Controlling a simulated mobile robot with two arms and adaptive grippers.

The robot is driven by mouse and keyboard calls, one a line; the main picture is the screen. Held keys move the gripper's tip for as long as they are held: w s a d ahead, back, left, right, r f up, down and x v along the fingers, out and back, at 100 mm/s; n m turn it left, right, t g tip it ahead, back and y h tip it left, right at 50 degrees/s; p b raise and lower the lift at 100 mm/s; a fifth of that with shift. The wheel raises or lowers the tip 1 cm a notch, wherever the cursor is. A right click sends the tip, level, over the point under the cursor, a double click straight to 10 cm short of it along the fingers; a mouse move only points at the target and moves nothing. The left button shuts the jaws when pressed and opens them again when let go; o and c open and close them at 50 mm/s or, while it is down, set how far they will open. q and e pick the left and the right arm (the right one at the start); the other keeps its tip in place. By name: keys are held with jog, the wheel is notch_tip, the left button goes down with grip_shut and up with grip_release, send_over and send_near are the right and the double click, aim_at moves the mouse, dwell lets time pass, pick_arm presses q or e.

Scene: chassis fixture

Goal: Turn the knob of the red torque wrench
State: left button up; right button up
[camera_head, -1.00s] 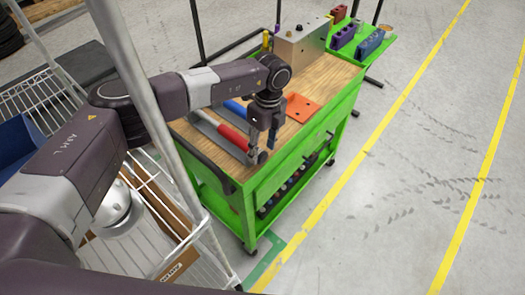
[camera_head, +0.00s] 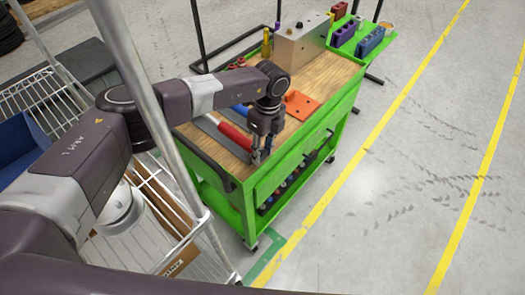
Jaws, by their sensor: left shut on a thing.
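The red torque wrench (camera_head: 235,136) lies on the wooden top of the green cart, its red handle pointing toward the near edge. My left gripper (camera_head: 259,158) points down at the near end of the red handle, by the cart's front edge. It is shut on the wrench's knob end; the fingers and wrist mostly hide the knob. A blue-handled tool (camera_head: 240,110) lies beside the red wrench, partly behind my wrist. My right gripper is not in view.
An orange plate (camera_head: 301,105) lies right of my wrist. A metal box (camera_head: 301,43) stands at the cart's back. The green cart (camera_head: 290,165) has a raised rim. A wire shelf with a metal post (camera_head: 153,113) stands close on the left. The floor at right is clear.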

pick_arm(q)
jog(key=shift+s+a+r+t+h+p, duration=0.2)
jog(key=shift+t+h+p, duration=0.4)
jog(key=shift+p, duration=0.75)
jog(key=shift+c, duration=0.2)
jog(key=shift+o, duration=0.2)
jog(key=shift+d+t+p, duration=0.1)
jog(key=shift+t+p, duration=0.2)
jog(key=shift+s+f+t+h, duration=0.1)
jog(key=shift+f+t+h, duration=0.1)
jog(key=shift+t+h, duration=0.35)
jog(key=shift+f+t+h+b, duration=0.25)
jog(key=shift+t+h+b, duration=0.1)
jog(key=shift+t+b, duration=0.2)
jog(key=shift+t+h+b, duration=0.3)
jog(key=shift+t+b, duration=0.1)
jog(key=shift+b, duration=0.45)
jog(key=shift+a+r+t+h+b, duration=0.2)
jog(key=shift+t+h+b, duration=0.15)
jog(key=shift+b, duration=0.55)
jog(key=o, duration=1.2)
jog(key=shift+c, duration=0.2)
